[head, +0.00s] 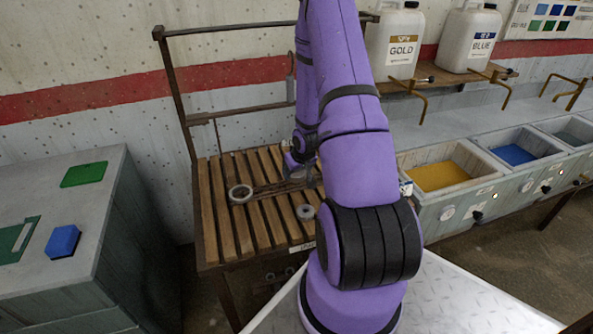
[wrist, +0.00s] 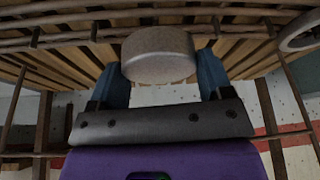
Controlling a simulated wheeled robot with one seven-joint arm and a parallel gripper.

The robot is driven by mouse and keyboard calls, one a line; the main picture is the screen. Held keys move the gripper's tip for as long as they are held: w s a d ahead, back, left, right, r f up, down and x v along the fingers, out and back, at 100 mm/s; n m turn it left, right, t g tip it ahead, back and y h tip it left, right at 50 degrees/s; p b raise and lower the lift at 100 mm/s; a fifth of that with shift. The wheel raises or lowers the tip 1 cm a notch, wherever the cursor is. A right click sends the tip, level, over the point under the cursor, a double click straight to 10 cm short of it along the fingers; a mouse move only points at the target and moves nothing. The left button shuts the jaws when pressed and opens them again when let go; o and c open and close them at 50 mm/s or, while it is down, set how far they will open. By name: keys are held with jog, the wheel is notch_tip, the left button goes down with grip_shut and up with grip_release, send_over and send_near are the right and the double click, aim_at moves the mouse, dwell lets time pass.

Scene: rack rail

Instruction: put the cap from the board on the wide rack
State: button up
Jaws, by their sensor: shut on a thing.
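A round, grey-beige cap (wrist: 158,58) sits between the two blue fingers of my gripper (wrist: 161,76) in the wrist view. My gripper is shut on the cap and holds it over wooden slats. In the head view my gripper (head: 303,165) is over the slatted wooden table (head: 228,235); my own arm hides much of it, and I cannot make out the cap there. Thin dark metal rails (wrist: 60,42) cross the slats close to the cap in the wrist view. I cannot tell which part is the wide rack, or whether the cap touches a rail.
A dark metal frame (head: 172,80) rises behind the table. A grey cabinet (head: 75,255) with a blue block (head: 63,241) stands left. Colour bins (head: 440,177) stand right.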

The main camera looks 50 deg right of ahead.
jog(key=shift+f, duration=1.5)
jog(key=o, duration=1)
jog(key=shift+c, duration=0.2)
jog(key=shift+r, duration=0.1)
jog(key=v, duration=1)
jog(key=shift+s+r, duration=0.15)
jog(key=shift+r, duration=0.2)
jog(key=shift+r, duration=0.1)
